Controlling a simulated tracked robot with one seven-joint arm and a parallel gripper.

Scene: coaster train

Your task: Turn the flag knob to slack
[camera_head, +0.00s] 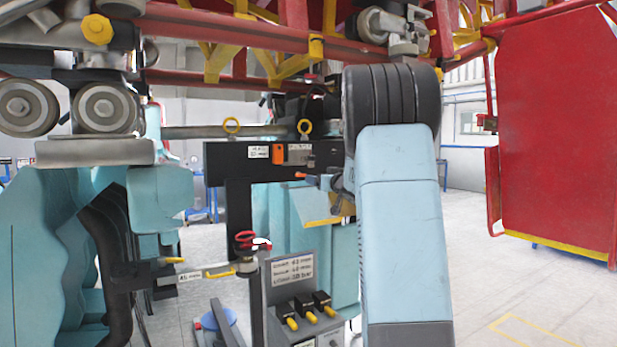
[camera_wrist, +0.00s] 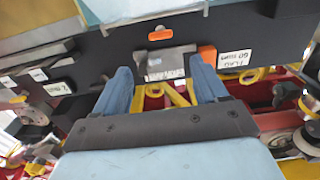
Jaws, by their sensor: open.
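A small orange knob (camera_wrist: 161,35) sits on the face of the black beam in the wrist view, above a grey block with a label plate (camera_wrist: 165,65). An orange block (camera_wrist: 207,54) sits to the right of the plate, beside a white label that appears to read FLAG (camera_wrist: 235,58). My gripper (camera_wrist: 161,66) is open, its two blue fingers spread either side of the grey block in the picture, with nothing held. I cannot tell whether they touch anything. In the head view the black beam (camera_head: 228,165) carries the orange block (camera_head: 278,154); my arm covers its right part.
A stand with a sign and black-yellow switches (camera_head: 308,305) is in front of the beam. A red knob (camera_head: 244,238) is left of it. Red and yellow track (camera_head: 250,35) hangs overhead. A red panel (camera_head: 555,130) stands right, with open floor (camera_head: 490,270) before it.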

